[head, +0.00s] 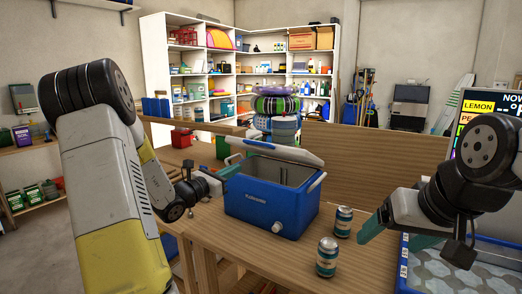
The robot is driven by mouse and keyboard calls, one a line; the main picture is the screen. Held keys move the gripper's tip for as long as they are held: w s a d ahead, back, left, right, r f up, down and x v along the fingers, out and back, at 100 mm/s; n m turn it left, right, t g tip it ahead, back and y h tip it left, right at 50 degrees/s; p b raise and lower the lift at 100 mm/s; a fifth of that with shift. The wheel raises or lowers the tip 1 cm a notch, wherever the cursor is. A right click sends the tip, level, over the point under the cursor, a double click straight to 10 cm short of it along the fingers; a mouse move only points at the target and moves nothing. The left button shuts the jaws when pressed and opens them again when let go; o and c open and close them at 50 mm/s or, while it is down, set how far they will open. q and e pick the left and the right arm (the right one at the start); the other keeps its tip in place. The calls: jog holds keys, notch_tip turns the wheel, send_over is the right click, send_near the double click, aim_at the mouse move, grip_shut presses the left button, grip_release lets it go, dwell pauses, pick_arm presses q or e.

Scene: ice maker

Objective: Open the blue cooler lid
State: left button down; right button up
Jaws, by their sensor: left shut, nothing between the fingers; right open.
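The blue cooler (262,208) stands on the wooden table in the middle of the head view. Its pale lid (275,150) is raised and tilted up at the back, and the grey inside shows below it. My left gripper (229,170) is shut and empty beside the cooler's upper left corner, just under the lid's left end. I cannot tell whether it touches the lid. My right gripper (397,232) is open and empty, to the right of the cooler and apart from it.
Two cans, one near the cooler (343,221) and one in front (327,257), stand on the table (230,249) right of the cooler. A blue-rimmed tray (403,272) lies at the right under my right gripper. Stacked colourful rings (276,105) stand behind the lid.

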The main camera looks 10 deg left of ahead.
pick_arm(q)
jog(key=w+d+r+n+t+y, duration=0.1)
jog(key=w+r, duration=0.2)
jog(key=w, duration=0.9)
jog(key=shift+w+d+n, duration=0.3)
jog(key=shift+n, duration=0.1)
jog(key=shift+r, duration=0.15)
